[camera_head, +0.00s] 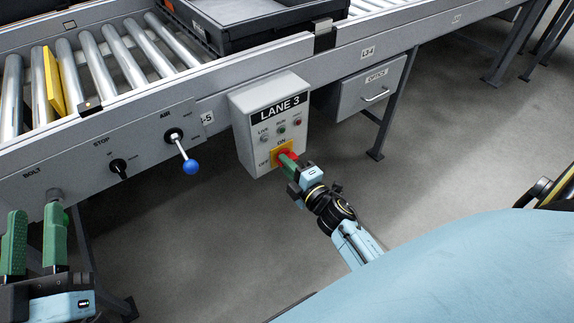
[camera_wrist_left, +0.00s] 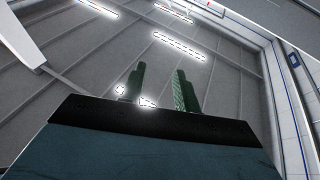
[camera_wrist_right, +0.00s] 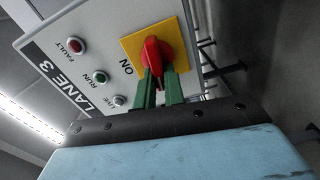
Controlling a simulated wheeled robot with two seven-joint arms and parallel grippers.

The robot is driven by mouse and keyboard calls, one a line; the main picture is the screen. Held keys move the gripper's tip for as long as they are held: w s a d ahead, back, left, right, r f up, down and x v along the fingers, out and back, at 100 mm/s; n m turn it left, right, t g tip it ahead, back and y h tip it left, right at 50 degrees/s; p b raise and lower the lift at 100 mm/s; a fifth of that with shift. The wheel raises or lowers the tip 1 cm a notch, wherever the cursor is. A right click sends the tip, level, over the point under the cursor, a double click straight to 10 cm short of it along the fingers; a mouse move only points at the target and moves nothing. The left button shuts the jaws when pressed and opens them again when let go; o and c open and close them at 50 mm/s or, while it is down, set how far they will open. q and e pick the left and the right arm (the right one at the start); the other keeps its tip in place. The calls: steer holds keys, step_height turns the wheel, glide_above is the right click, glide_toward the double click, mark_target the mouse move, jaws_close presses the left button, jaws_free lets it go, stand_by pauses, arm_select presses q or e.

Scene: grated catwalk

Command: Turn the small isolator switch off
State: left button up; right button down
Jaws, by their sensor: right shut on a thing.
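The isolator switch is a red rotary handle (camera_wrist_right: 153,55) on a yellow square plate (camera_wrist_right: 130,45), low on the grey LANE 3 box (camera_head: 243,118). In the head view the plate has ON above it and OFF at its left. My right gripper (camera_head: 290,163) has its green fingers (camera_wrist_right: 160,88) shut around the red handle, which shows between and beyond the tips. The fingers cover part of the handle, so I cannot tell its exact angle. My left gripper (camera_head: 35,240) is open and empty at the lower left, with its fingers apart; they also show in the left wrist view (camera_wrist_left: 158,88).
The box hangs on a roller conveyor's side rail (camera_head: 60,160). Left of it are a blue-ended lever (camera_head: 191,166), a black STOP knob (camera_head: 118,167) and a bolt (camera_head: 54,195). A black tray (camera_head: 260,25) sits on the rollers.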

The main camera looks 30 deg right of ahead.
arm_select(q)
steer(key=shift+s+r+t+h, duration=0.2)
steer(key=shift+r+t, duration=0.1)
steer(key=shift+r, duration=0.15)
steer(key=shift+s+r+t+h, duration=0.2)
steer(key=shift+r+t, duration=0.1)
steer(key=shift+r, duration=0.15)
arm_select(e)
steer(key=shift+f+n, duration=0.15)
steer(key=shift+n, duration=0.65)
steer(key=c, duration=1.5)
jaws_free()
